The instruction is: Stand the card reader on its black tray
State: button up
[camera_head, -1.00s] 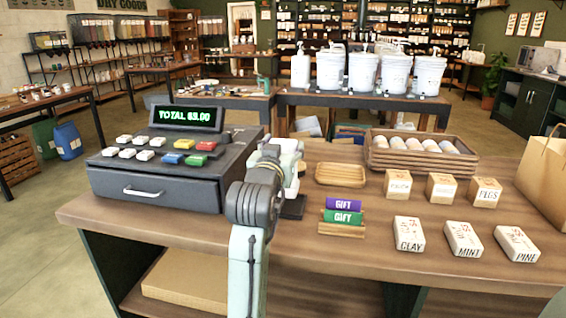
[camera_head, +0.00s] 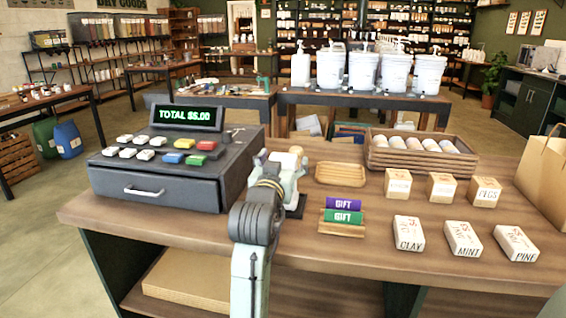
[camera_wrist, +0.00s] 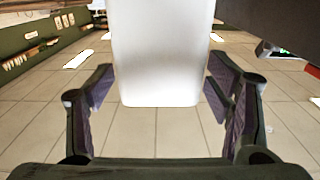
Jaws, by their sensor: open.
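The card reader (camera_wrist: 160,55) is a pale, smooth body with rounded lower corners in the wrist view. It stands between the two fingers of my gripper (camera_wrist: 160,85), which is open, with one finger close to each side. I cannot tell whether either finger touches it. In the head view my gripper (camera_head: 284,172) is just right of the cash register and partly hides the pale reader. The black tray (camera_head: 298,208) shows only as a dark edge right of my wrist. Whether the reader rests on the tray is hidden.
The cash register (camera_head: 160,192) stands close on the left. A gift card stand (camera_head: 341,229), a small wooden tray (camera_head: 340,173) and a wooden crate (camera_head: 376,159) are to the right. Boxes and labelled soap bars lie farther right. The counter's front edge (camera_head: 180,235) is near.

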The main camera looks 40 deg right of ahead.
jog(key=shift+r, duration=0.3)
jog(key=b+v, duration=0.2)
jog(key=v, duration=1)
jog(key=shift+f, duration=0.1)
